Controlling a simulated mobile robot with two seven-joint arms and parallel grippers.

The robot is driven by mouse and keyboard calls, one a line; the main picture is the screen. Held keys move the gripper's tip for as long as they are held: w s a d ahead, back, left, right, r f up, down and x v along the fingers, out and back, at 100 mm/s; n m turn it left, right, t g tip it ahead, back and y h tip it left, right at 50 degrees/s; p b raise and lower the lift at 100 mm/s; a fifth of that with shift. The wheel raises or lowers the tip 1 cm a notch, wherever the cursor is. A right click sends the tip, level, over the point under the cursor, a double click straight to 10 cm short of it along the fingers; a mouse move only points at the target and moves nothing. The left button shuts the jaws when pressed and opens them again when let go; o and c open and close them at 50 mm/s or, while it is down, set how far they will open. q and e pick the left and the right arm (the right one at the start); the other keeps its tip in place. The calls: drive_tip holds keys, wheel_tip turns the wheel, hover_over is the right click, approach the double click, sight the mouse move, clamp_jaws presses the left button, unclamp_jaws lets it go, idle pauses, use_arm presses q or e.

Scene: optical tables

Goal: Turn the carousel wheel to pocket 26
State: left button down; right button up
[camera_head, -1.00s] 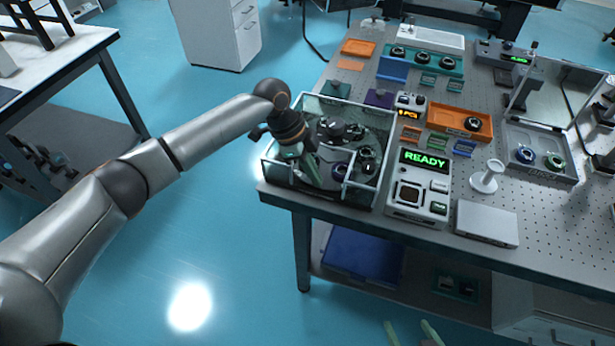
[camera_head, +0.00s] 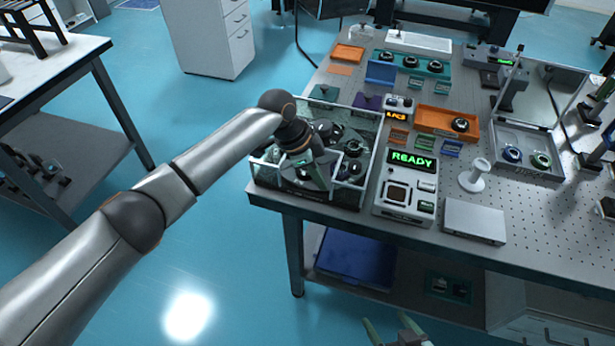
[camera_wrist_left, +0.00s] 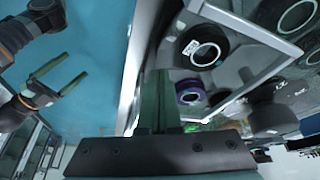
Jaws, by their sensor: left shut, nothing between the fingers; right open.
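The carousel stands in a clear-walled case (camera_head: 365,190) at the table's near left corner. Round dark parts sit in its pockets; several are partly hidden by my arm. My left gripper (camera_head: 314,178) is shut and empty, pointing down at the case's near side. In the left wrist view its fingers (camera_wrist_left: 160,100) are together beside a purple-ringed part (camera_wrist_left: 190,92) and a black part with a white label (camera_wrist_left: 201,52). Whether they touch the wheel I cannot tell. No pocket number is readable. My right gripper (camera_head: 396,327) is open and empty, low in front of the table.
A control box (camera_head: 405,195) with a green READY display (camera_head: 411,160) stands right of the case. A small unit with an orange display (camera_head: 396,116) is behind it. An orange tray (camera_head: 435,118), a white stand (camera_head: 476,175) and a grey box (camera_head: 474,221) are further right.

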use_arm(q)
drive_tip(key=shift+d, duration=0.35)
idle(0.5)
use_arm(e)
drive_tip(key=shift+r, duration=0.1)
